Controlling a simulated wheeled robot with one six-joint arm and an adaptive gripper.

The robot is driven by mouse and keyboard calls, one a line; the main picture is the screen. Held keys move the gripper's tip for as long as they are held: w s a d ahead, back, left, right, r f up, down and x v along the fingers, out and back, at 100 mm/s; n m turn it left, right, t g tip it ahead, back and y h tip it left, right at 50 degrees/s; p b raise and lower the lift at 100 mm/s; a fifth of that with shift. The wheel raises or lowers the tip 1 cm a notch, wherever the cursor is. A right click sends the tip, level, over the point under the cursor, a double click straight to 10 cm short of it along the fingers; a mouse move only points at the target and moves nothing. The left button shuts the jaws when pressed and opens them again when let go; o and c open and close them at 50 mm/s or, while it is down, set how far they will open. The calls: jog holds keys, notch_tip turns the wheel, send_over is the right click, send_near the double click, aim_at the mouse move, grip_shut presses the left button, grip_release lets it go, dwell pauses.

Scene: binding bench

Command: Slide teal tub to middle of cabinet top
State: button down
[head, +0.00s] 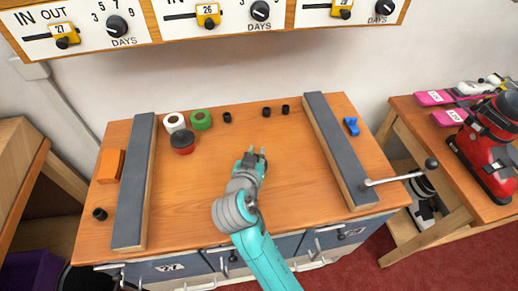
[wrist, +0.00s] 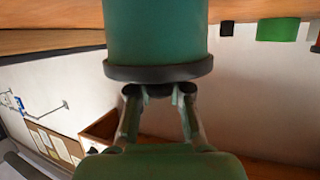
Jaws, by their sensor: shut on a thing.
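The teal tub (wrist: 155,30) fills the upper middle of the wrist view, which is upside down. It is a round teal-green body with a dark rim or lid at the end nearest my gripper (wrist: 160,92). My fingers are shut at that dark end, at a small dark part in its middle. In the head view my gripper (head: 255,155) is over the middle of the wooden cabinet top (head: 290,185), towards the back. There my arm and gripper hide most or all of the tub, so I cannot tell its exact place or whether it touches the top.
Dark rails run along the left (head: 134,180) and right (head: 340,150) of the top. Back left are a white roll (head: 174,122), a green roll (head: 201,120) and a red tub (head: 182,143). Small black pieces (head: 266,112) lie at the back. Space right of my gripper is clear.

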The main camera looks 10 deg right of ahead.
jog(key=shift+s+a+f, duration=0.25)
jog(key=shift+s+a, duration=0.35)
jog(key=shift+s, duration=0.1)
jog(key=shift+s+a+f, duration=0.25)
jog(key=shift+s+a, duration=0.35)
jog(key=shift+s, duration=0.15)
jog(key=shift+s+a+f, duration=0.25)
jog(key=shift+s+a, duration=0.35)
jog(key=shift+s, duration=0.1)
jog(key=c, duration=1)
grip_release()
jog(key=v, duration=1.2)
jog(key=shift+r, duration=0.4)
jog(key=shift+w+a, duration=0.1)
jog(key=shift+w, duration=0.05)
